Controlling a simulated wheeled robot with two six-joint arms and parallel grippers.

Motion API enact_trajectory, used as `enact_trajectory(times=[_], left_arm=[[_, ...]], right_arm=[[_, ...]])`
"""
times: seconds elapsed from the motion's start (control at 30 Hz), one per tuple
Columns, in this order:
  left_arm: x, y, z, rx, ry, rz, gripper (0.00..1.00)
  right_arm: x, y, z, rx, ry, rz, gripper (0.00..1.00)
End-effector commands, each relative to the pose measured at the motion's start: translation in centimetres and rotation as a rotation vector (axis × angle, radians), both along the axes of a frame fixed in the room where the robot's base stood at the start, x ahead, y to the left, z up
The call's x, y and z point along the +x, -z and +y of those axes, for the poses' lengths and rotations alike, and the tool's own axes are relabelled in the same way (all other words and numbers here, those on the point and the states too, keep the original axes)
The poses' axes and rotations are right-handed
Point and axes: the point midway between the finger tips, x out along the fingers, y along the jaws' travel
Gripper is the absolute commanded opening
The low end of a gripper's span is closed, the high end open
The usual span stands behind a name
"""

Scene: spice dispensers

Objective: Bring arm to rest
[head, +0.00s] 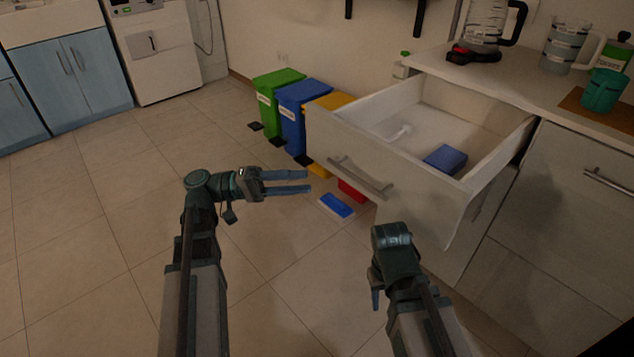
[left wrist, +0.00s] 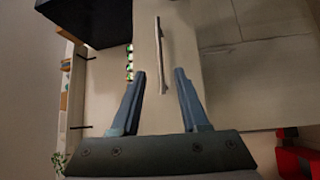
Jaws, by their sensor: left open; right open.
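My left gripper (head: 290,182) is in the middle of the head view, above the tiled floor. Its two fingers point right, toward the drawer front, and are apart with nothing between them. The left wrist view also shows the left gripper (left wrist: 160,95) open, with a long handle (left wrist: 160,55) on a pale front beyond the fingertips. My right arm comes in at the lower centre right of the head view. Its gripper (head: 376,293) points down and is mostly hidden behind its wrist, so its fingers show only in part.
An open drawer (head: 345,150) juts out right of the left gripper, holding a blue block (head: 445,158) and a small white item (head: 402,131). Green (head: 279,88), blue (head: 292,112) and yellow bins stand behind. A blue-and-white item (head: 337,205) lies on the floor. The left floor is clear.

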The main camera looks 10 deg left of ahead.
Motion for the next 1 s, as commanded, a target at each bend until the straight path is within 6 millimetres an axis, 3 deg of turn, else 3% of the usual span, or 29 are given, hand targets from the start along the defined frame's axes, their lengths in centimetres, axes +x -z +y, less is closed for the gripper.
enact_trajectory(times=[0.2, 0.67, 0.77, 0.83, 1.0], left_arm=[[-0.2, 0.1, 1.0, 0.000, 0.000, 0.000, 0.45], [-0.2, 0.4, 0.6, 0.010, 0.005, 0.006, 0.45], [-0.4, 1.9, -1.5, 0.078, 0.033, 0.044, 0.45], [-0.7, 4.1, -4.2, 0.178, 0.069, 0.092, 0.45], [-3.1, 11.7, -10.8, 0.548, 0.174, 0.206, 0.45]], right_arm=[[0.0, 0.1, 0.0, 0.000, 0.000, 0.000, 0.45], [0.0, 0.1, 0.0, 0.000, 0.000, 0.000, 0.45], [0.0, 0.1, 0.0, 0.000, 0.000, 0.000, 0.45], [0.0, 0.0, 0.0, 0.000, 0.000, 0.000, 0.45], [0.0, -0.3, 0.0, 0.000, 0.000, 0.000, 0.45]])
